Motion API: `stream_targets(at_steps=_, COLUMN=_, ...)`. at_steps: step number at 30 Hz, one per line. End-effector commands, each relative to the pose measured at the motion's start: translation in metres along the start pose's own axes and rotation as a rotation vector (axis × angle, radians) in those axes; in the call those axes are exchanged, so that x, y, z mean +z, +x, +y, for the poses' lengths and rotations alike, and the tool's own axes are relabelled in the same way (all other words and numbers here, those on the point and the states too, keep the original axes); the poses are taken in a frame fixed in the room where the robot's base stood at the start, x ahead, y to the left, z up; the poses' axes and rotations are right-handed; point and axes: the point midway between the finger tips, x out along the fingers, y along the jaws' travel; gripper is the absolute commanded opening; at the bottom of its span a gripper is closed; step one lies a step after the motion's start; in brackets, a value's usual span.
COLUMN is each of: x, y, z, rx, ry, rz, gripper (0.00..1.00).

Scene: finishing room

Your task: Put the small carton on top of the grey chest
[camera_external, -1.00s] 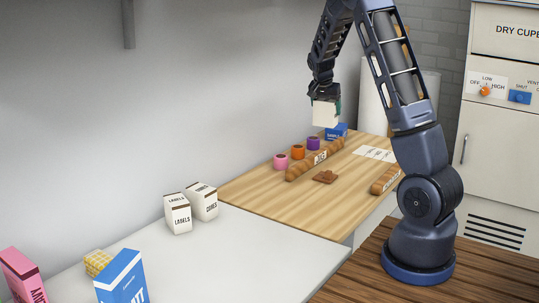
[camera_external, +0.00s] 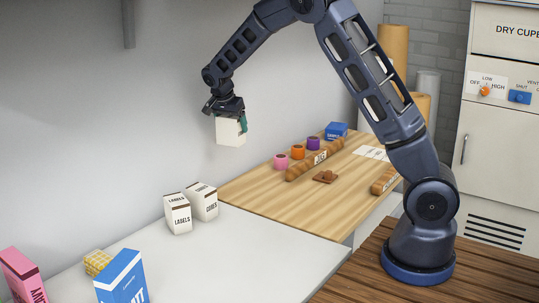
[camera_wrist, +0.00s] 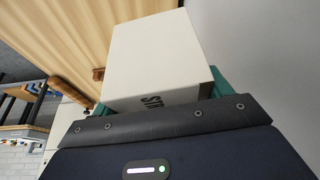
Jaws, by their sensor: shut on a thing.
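My gripper (camera_external: 226,112) is shut on a small white carton (camera_external: 231,134) and holds it in the air, near the wall. In the wrist view the carton (camera_wrist: 155,55) sits between teal fingers, with part of a dark word starting "STR" showing. A flat pale grey top (camera_external: 235,254), which looks like the top of the grey chest, fills the lower left. The carton hangs up and to the right of the two white cartons on that top in the outside view; its exact height above the surfaces cannot be told.
On the grey top stand a LABELS carton (camera_external: 178,214), a CUBES carton (camera_external: 203,201), a blue box (camera_external: 122,279), a pink box (camera_external: 22,278) and a yellow checked thing (camera_external: 97,262). Its middle is bare. The wooden table (camera_external: 275,205) beside it holds jars and loaf-like rolls.

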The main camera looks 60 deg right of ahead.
Motion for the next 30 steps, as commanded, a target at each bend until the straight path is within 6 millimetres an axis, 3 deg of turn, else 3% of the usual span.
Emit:
stream_targets(at_steps=1, x=0.019, y=-0.007, z=-0.008, rx=-0.002, ry=-0.006, rz=0.001, gripper=0.48)
stream_targets(at_steps=10, x=0.117, y=-0.048, z=-0.038, rx=-0.001, ry=0.0, rz=0.0, gripper=0.48)
stream_targets(at_steps=20, x=0.234, y=-0.096, z=-0.053, rx=0.004, ry=0.012, rz=0.0, gripper=0.48)
stream_targets(at_steps=30, x=0.361, y=-0.16, z=-0.063, rx=0.042, ry=0.103, rz=0.001, gripper=0.48)
